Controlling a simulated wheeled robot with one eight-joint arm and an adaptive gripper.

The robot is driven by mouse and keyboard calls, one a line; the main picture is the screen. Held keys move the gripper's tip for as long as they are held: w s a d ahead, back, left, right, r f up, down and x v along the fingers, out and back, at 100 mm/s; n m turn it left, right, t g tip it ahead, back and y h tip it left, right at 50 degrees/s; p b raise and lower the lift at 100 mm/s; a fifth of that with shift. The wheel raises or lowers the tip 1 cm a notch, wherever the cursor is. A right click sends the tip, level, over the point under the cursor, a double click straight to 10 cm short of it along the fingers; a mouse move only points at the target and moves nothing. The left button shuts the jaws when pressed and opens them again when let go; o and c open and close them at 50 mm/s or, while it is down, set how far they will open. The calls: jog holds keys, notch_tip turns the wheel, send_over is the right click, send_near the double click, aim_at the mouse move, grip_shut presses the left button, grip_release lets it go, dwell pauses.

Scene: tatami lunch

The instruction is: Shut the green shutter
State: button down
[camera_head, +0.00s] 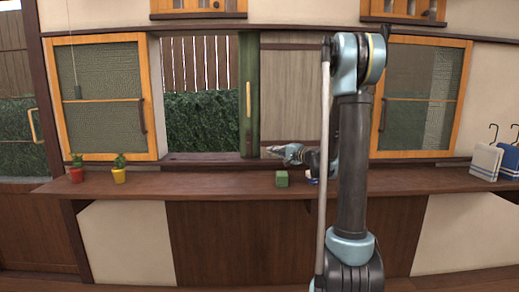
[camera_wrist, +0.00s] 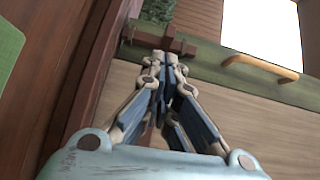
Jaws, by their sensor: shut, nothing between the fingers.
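The green shutter shows in the head view as a grey-brown wooden panel with a green edge post (camera_head: 255,120) and an upright yellow handle (camera_head: 248,98). It stands to the right of an open window gap. In the wrist view the green post (camera_wrist: 205,55) and its handle (camera_wrist: 262,68) show beyond my gripper. My gripper (camera_head: 272,150) is shut and empty, pointing left near the foot of the post. Its fingertips (camera_wrist: 166,58) overlap the post's lower end in the wrist view; I cannot tell whether they touch it.
The window gap (camera_head: 200,112) shows hedge and fence. Orange-framed panels (camera_head: 102,102) flank the gap and shutter. Cloths (camera_head: 488,160) hang at right.

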jog(key=x, duration=0.7)
jog(key=w+d+x, duration=0.1)
jog(key=x, duration=0.2)
jog(key=shift+w+a+r, duration=0.15)
jog(key=shift+w+a, duration=0.05)
jog(key=shift+a, duration=0.1)
jog(key=shift+m+t, duration=0.3)
